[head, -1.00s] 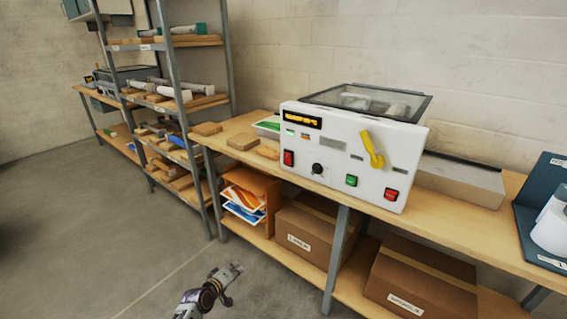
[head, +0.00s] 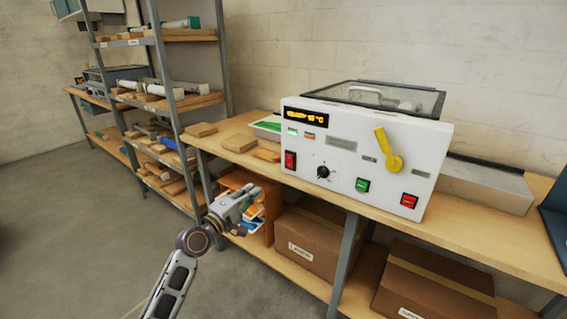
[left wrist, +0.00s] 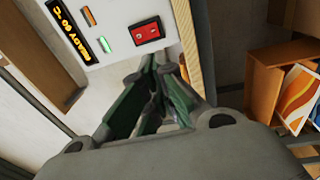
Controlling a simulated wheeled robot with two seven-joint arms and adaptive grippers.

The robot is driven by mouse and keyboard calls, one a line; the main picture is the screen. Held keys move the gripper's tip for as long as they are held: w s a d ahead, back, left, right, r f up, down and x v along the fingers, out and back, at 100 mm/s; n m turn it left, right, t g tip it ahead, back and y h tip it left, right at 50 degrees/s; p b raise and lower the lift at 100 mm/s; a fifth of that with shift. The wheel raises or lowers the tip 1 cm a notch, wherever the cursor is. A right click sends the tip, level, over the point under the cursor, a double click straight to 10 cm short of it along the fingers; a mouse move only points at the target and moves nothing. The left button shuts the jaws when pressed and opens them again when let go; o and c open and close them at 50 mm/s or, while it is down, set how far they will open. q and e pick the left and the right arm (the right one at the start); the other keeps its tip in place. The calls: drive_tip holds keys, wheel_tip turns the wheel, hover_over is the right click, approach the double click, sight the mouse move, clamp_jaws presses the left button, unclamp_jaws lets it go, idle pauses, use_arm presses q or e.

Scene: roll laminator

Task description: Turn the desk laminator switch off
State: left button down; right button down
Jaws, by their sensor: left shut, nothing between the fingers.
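The white desk laminator (head: 345,155) stands on the wooden bench, with a lit display reading "READY" at its upper left. Its red rocker switch (head: 290,160) is at the left of the front panel, and it also shows in the left wrist view (left wrist: 147,32). Which way the rocker is tipped is too small to tell. A black knob, a green button, a red button and a yellow lever are further right. My left gripper (head: 256,198) is shut and empty, below and left of the switch, apart from the panel. In the left wrist view its fingertips (left wrist: 158,65) point toward the switch. My right gripper is not in view.
An orange paper holder (head: 268,190) sits under the bench behind my left gripper. Cardboard boxes (head: 308,245) stand on the lower shelf. A metal shelf rack (head: 165,85) is at the left. Wooden blocks (head: 239,143) lie on the bench left of the laminator.

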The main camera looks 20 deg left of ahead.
use_arm(q)
drive_tip(key=shift+s+d+r+h, duration=0.1)
drive_tip(key=shift+d+r+h, duration=0.1)
drive_tip(key=shift+r, duration=0.5)
drive_tip(key=shift+d+r+h, duration=0.1)
drive_tip(key=shift+d+r, duration=0.05)
drive_tip(key=shift+r, duration=0.55)
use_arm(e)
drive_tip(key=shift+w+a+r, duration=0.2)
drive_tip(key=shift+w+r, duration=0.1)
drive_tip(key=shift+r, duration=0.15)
use_arm(q)
approach(289, 161)
drive_tip(key=w+r, duration=0.1)
drive_tip(key=w, duration=0.6)
drive_tip(key=shift+d+r+b, duration=0.4)
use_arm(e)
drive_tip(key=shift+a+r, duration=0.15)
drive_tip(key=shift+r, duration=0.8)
